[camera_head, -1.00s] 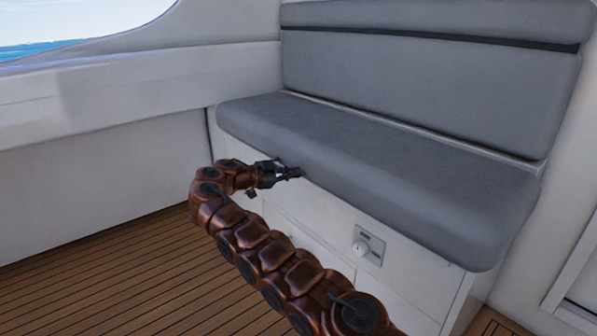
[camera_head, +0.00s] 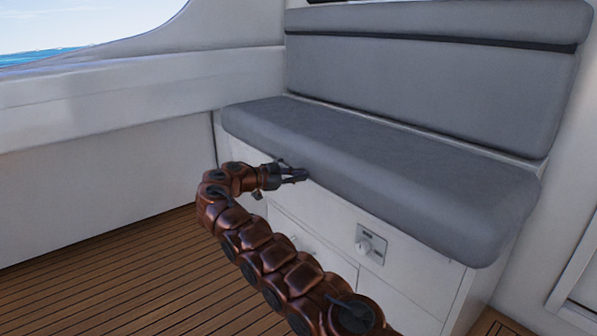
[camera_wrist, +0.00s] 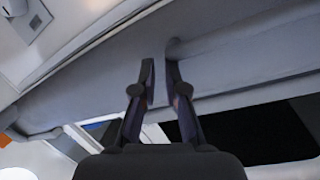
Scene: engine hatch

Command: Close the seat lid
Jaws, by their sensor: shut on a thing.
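The seat lid (camera_head: 380,165) is a long grey cushioned panel on top of a white seat base (camera_head: 320,215). It lies about level below the grey backrest, its front edge overhanging the base. My gripper (camera_head: 305,175) is at the lid's front edge, left of the middle. In the wrist view, the two dark fingers (camera_wrist: 160,72) are close together against the grey edge of the lid (camera_wrist: 95,75), with a narrow gap between their tips. They are shut on the lid's edge, though the exact contact is hard to see.
The backrest (camera_head: 430,95) stands behind the lid. A small latch panel (camera_head: 369,244) is on the base's front. A white wall (camera_head: 100,180) with a window above runs along the left. The wooden deck (camera_head: 110,265) in front of the seat is clear at left.

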